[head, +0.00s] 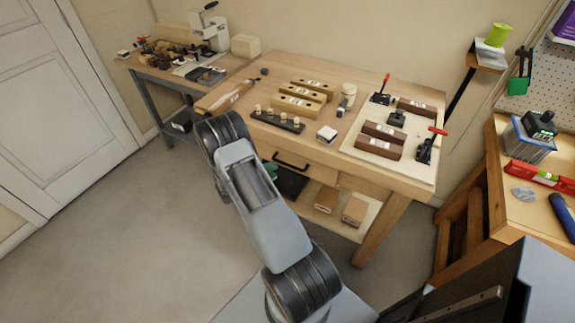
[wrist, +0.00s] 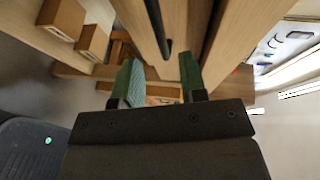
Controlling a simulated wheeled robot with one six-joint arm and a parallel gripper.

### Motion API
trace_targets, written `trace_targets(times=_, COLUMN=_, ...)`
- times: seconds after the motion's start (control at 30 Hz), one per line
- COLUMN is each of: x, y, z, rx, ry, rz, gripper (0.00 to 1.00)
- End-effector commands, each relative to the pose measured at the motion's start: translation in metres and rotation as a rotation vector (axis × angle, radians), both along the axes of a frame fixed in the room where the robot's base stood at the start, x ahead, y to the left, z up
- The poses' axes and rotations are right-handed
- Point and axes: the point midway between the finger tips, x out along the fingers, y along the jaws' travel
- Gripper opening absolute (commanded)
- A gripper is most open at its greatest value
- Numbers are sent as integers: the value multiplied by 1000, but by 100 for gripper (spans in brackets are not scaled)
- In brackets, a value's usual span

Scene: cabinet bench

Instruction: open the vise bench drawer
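The vise bench (head: 335,85) is the wooden bench in the middle of the head view, with a wooden vise (head: 228,97) at its left end. Its drawer (head: 318,171) sits under the top and looks shut. The black bar handle (head: 291,162) is on the drawer front; it also shows in the wrist view (wrist: 156,25). My gripper (wrist: 161,62) is open and empty, with green fingers on either side of the handle's line in the picture. The handle appears ahead of the fingertips; I cannot tell the exact gap. My arm mostly hides the gripper in the head view.
Wooden blocks (head: 353,211) sit on the bench's lower shelf, also in the wrist view (wrist: 92,42). The top holds blocks, clamps and a peg rack (head: 278,121). A side table (head: 185,70) stands at left and another bench (head: 520,190) at right. The left floor is clear.

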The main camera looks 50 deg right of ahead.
Motion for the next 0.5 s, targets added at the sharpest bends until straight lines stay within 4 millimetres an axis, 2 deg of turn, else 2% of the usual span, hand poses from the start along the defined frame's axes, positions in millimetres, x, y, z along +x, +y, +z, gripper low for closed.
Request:
trace_targets(times=0.03, x=-3, y=-11, z=-2, rx=1, ry=0, rz=-6, gripper=39)
trace_targets(times=0.2, x=-7, y=-39, z=-8, rx=1, ry=-1, rz=-3, gripper=39)
trace_targets(times=0.5, x=-11, y=-71, z=-14, rx=0, ry=-3, rz=-3, gripper=39)
